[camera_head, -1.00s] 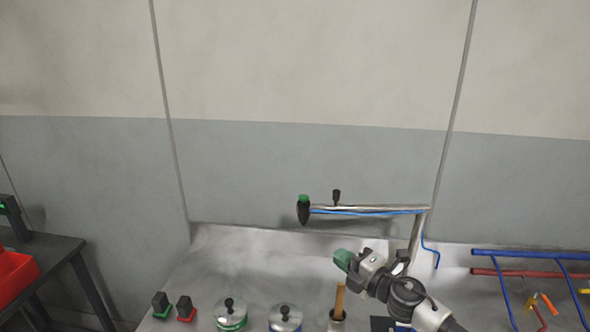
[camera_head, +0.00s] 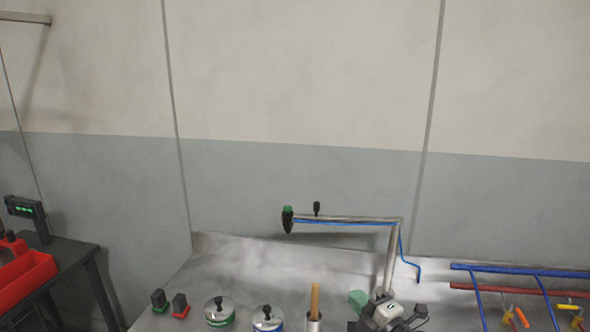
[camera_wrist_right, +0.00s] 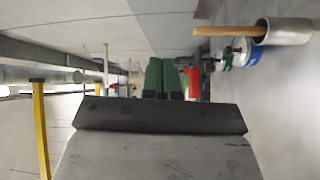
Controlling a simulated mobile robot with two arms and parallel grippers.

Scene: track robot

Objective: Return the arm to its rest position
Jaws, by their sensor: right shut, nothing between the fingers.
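My right gripper (camera_head: 358,300) shows at the bottom of the head view, low over the metal bench (camera_head: 240,255), with green fingertips. In the right wrist view its two green fingers (camera_wrist_right: 165,76) are side by side, shut with nothing between them. The gripper is to the right of a metal cup (camera_head: 314,323) with a wooden handle standing in it, and apart from it. Most of my right arm is below the picture edge. My left gripper is not in view.
A metal post with a horizontal arm (camera_head: 345,219) and blue cable rises behind my gripper. Two lidded pots (camera_head: 220,308) (camera_head: 267,316) and small black blocks stand left. A blue and red rack (camera_head: 520,270) with hanging tools is right. A red bin (camera_head: 28,275) stands far left.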

